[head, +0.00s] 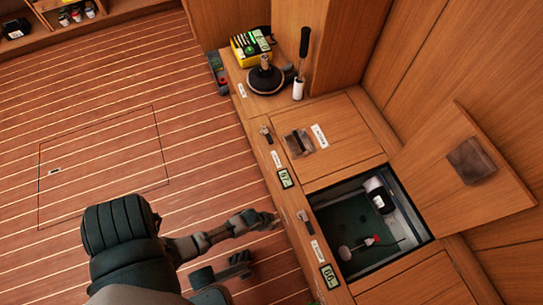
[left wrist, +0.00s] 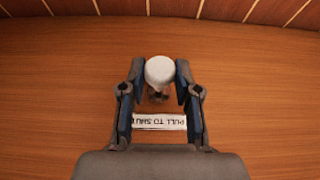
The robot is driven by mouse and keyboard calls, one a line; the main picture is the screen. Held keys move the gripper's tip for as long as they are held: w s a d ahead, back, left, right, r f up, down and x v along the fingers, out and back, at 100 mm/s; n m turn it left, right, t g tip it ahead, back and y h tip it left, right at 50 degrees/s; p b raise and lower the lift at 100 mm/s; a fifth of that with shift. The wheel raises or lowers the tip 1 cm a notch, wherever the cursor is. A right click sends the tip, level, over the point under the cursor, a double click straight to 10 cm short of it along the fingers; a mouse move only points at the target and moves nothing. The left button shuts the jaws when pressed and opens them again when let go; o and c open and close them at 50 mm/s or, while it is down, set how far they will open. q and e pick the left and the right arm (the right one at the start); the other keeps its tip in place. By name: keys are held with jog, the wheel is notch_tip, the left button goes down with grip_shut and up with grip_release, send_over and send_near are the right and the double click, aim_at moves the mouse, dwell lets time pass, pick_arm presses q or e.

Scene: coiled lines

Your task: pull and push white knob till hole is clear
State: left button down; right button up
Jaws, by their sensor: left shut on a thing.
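The white knob (left wrist: 160,71) shows in the left wrist view, on a short stem in front of a wooden panel. My left gripper (left wrist: 160,78) is shut on it, with one finger on each side. Under it is a white label (left wrist: 159,122), upside down, reading "PULL TO SHU" before a finger covers the rest. In the head view my left gripper (head: 258,228) reaches the front of the wooden counter; the knob cannot be made out there. An open compartment (head: 321,207) is sunk in the counter top. I cannot tell which opening is the hole.
The raised wooden lid (head: 490,185) stands beside the compartment. A white disc on a rod (head: 345,253), a red-and-white item (head: 372,240) and a pale cylinder (head: 381,200) are inside. A yellow device (head: 250,46) and a black-handled tool (head: 303,58) stand farther back.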

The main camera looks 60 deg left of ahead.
pick_arm(q)
jog(key=s, duration=0.1)
jog(key=s+p, duration=0.1)
jog(key=s, duration=0.2)
jog(key=shift+s+a+f, duration=0.2)
jog(key=shift+a, duration=0.05)
jog(key=c, duration=0.8)
grip_release()
jog(key=shift+c, duration=0.2)
jog(key=shift+w+p, duration=0.1)
jog(key=shift+p, duration=0.2)
jog(key=shift+r, duration=0.1)
jog(key=v, duration=1.1)
jog(key=shift+r, duration=0.4)
